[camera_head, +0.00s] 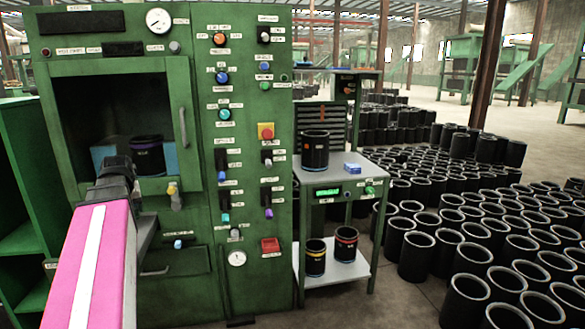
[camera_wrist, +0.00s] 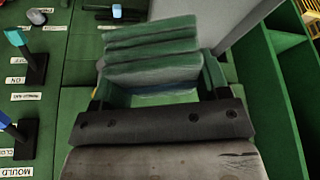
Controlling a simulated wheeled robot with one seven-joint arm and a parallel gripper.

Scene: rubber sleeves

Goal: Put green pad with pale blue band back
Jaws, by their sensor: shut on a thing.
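My gripper (camera_wrist: 156,92) is shut on a green ribbed pad (camera_wrist: 152,48), which lies between the fingers in the wrist view. A pale strip shows near its lower edge, but I cannot tell clearly whether it is the pale blue band. In the head view my gripper (camera_head: 118,170) is in front of the green machine, at the lower part of its open chamber (camera_head: 105,105). The pad is hidden behind my wrist there. Inside the chamber stands a black sleeve (camera_head: 147,160) with a purple band, with blue blocks (camera_head: 171,157) beside it.
Knobs and labelled levers (camera_head: 222,158) cover the machine front. Green shelving (camera_head: 18,200) is at far left; many sleeves fill the floor right.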

